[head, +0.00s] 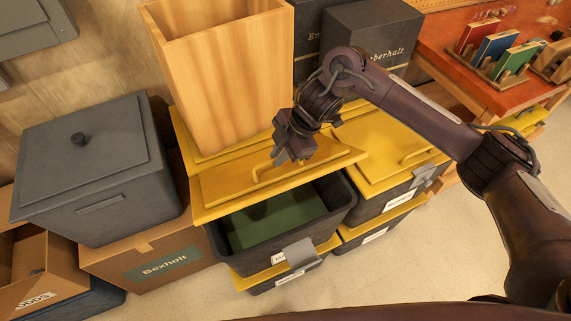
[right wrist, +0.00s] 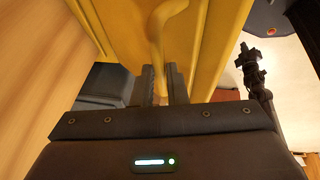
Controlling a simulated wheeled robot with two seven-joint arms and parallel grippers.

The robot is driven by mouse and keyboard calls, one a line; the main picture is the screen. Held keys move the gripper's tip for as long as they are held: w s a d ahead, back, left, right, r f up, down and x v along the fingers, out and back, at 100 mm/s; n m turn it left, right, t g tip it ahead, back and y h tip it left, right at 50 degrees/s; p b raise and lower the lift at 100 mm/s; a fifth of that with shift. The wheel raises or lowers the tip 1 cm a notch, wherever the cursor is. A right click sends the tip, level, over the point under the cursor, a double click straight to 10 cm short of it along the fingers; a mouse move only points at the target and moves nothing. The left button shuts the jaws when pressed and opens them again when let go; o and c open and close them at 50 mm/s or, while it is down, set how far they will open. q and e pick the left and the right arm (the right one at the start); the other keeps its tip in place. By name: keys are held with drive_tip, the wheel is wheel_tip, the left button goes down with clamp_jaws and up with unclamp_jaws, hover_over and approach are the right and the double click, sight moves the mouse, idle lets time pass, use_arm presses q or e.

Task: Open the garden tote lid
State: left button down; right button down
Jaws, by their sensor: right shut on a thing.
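The garden tote (head: 345,200) is a dark grey bin with a grey front latch (head: 298,252) and a partly hidden white label. Its yellow lid (head: 225,188) is raised and tilted at the front, and the green inside shows through the gap. My right gripper (head: 283,157) is at the lid's yellow bar handle. In the right wrist view its fingers (right wrist: 166,82) are shut on the handle (right wrist: 158,32). A dark jointed arm, apparently my left, shows there with its gripper end (right wrist: 249,56) small; its jaws are unclear.
A tall wooden box (head: 225,75) stands close behind the lid. Another yellow-lidded tote (head: 385,150) is at the right, and further totes lie below. A grey lidded bin (head: 95,165) stands left on a cardboard box (head: 150,262). Floor at the front right is clear.

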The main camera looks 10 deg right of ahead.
drive_tip(key=shift+w+r, duration=0.15)
drive_tip(key=shift+w, duration=0.35)
drive_tip(key=c, duration=1.9)
unclamp_jaws()
drive_tip(key=o, duration=0.4)
drive_tip(key=shift+w+a+f, duration=0.4)
drive_tip(key=shift+w+f, duration=0.05)
drive_tip(key=shift+w, duration=0.2)
drive_tip(key=shift+o, duration=0.2)
drive_tip(key=shift+s+d+r, duration=0.15)
drive_tip(key=shift+s+r, duration=0.15)
drive_tip(key=shift+s, duration=0.1)
drive_tip(key=shift+w+d+r, duration=0.1)
drive_tip(key=shift+d+r, duration=0.15)
drive_tip(key=shift+r, duration=0.2)
drive_tip(key=v, duration=0.6)
drive_tip(key=shift+d+r, duration=0.15)
drive_tip(key=shift+r, duration=0.15)
